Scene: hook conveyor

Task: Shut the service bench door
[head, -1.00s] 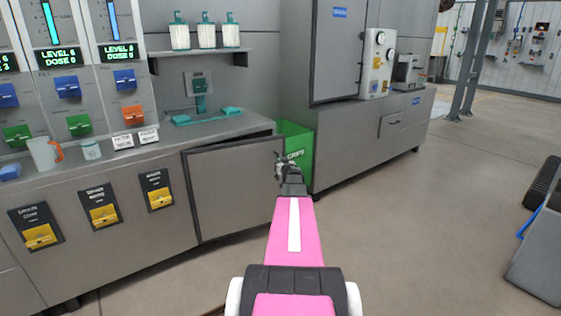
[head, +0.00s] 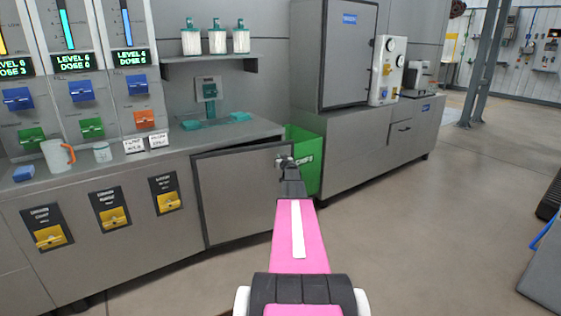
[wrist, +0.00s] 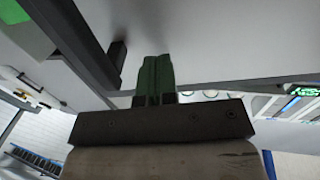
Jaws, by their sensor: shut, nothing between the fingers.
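The service bench door (head: 238,200) is a grey panel with a dark edge, low on the front of the bench. It stands ajar, with a dark gap along its top under the worktop. My gripper (head: 285,162) is at the door's right edge in the head view; whether it touches is hard to tell. In the wrist view my gripper's green fingers (wrist: 155,75) are together and empty, close to a large grey panel with a dark edge strip and a short dark bar, seemingly the door (wrist: 215,40). My forearm hides part of the floor.
A green bin (head: 308,165) stands right behind the door's free edge, beside a grey cabinet (head: 360,150). The worktop holds a mug (head: 58,155), a cup (head: 102,152) and small signs. The floor (head: 430,230) to the right is open.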

